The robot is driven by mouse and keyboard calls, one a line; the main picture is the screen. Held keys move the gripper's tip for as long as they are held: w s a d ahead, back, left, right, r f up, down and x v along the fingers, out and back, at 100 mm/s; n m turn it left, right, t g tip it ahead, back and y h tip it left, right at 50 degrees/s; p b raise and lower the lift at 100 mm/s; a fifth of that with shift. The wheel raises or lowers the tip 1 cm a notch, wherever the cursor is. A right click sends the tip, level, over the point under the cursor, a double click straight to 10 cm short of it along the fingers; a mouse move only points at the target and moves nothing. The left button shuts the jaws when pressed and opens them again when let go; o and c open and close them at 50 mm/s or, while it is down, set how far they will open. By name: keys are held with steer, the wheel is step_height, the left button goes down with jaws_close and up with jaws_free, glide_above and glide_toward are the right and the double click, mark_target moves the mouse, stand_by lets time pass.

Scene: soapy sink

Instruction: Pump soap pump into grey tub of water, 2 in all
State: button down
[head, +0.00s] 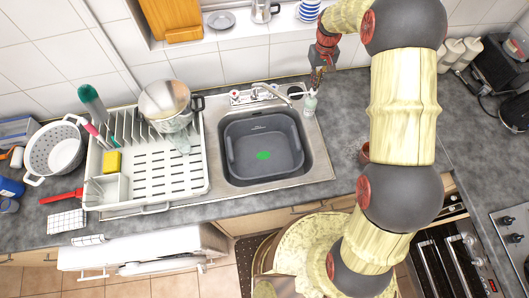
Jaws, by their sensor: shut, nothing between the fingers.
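The grey tub (233,166) sits in the metal sink, and a bright green patch (263,155) shows near its middle. I cannot make out a water surface clearly. The soap pump (310,106) is a small pale bottle standing upright at the sink's back right corner, beside the tub. My gripper (317,84) is shut and points down right above the pump's head. Whether its fingertips touch the head is too small to tell; they partly cover the pump's top.
The tap (262,92) stands behind the tub, left of the pump. A white dish rack (150,190) with a pot (167,103) and a yellow sponge (112,162) fills the counter at left. A reddish cup (364,153) is partly behind my arm. The counter right of the sink is mostly clear.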

steer(key=shift+r, duration=0.1)
step_height(320, 180, up, 6)
steer(key=p, duration=0.3)
stand_by(0.3)
stand_by(0.4)
steer(key=s+r+m+t+b, duration=0.2)
steer(key=s+t+b, duration=0.3)
steer(key=s+b, duration=1.8)
steer(key=s, duration=1.3)
steer(key=shift+s+r+t, duration=0.15)
steer(key=shift+s+t, duration=0.15)
